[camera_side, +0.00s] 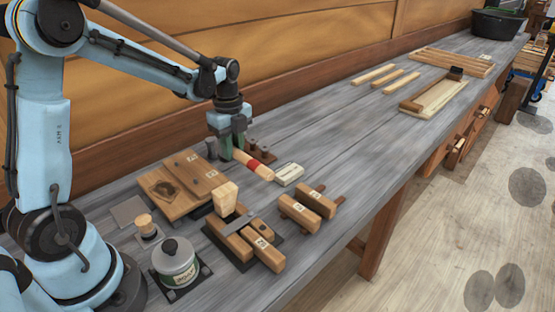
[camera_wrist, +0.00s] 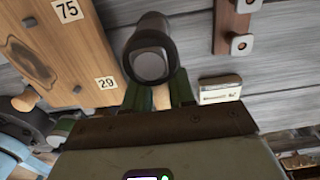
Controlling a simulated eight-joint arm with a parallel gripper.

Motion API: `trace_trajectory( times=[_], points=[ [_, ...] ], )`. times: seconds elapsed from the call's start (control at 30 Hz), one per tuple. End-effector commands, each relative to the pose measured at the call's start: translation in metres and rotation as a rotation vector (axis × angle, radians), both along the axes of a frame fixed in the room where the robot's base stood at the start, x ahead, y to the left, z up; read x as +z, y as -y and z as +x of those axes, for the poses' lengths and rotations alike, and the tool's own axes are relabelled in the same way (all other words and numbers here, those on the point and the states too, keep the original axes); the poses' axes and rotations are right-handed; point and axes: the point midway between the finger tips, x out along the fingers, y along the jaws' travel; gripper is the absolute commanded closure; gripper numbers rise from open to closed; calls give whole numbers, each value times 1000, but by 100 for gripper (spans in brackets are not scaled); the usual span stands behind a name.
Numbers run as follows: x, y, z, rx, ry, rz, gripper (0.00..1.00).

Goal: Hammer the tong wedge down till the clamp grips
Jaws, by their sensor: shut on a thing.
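My gripper (camera_side: 238,147) is shut on a wooden handle with a red band (camera_side: 254,165), apparently the hammer's, tilted down to the right above the bench. In the wrist view a dark round piece with a grey squarish end (camera_wrist: 150,62) sits between the green fingers (camera_wrist: 160,95); the rest of the tool is hidden. The clamp's wooden jaws (camera_side: 266,252) lie on a dark pad at the front, with a metal strip (camera_side: 239,224) across them. A pale tong wedge (camera_side: 225,196) stands upright in the clamp, its top well above the jaws. My gripper is behind the wedge, apart from it.
A pale labelled block (camera_side: 289,174) lies right of my gripper. A labelled board (camera_side: 165,192) lies left, and a lidded tin (camera_side: 175,264) and a peg (camera_side: 146,224) stand nearer me. Two wooden bars (camera_side: 310,202) lie right of the clamp. The bench beyond has free room.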

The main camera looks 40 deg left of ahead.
Motion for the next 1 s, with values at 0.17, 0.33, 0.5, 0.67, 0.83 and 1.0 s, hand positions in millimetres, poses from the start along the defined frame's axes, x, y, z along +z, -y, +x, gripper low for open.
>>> trace_trajectory(
  times=[0.17, 0.33, 0.5, 0.67, 0.83, 1.0],
  points=[
    [19, 0, 0, 0, 0, 0, 100],
    [37, 0, 0, 0, 0, 0, 100],
    [50, 0, 0, 0, 0, 0, 100],
    [54, 0, 0, 0, 0, 0, 100],
    [54, 0, 0, 0, 0, 0, 77],
    [54, 0, 0, 0, 0, 0, 100]
  ],
)
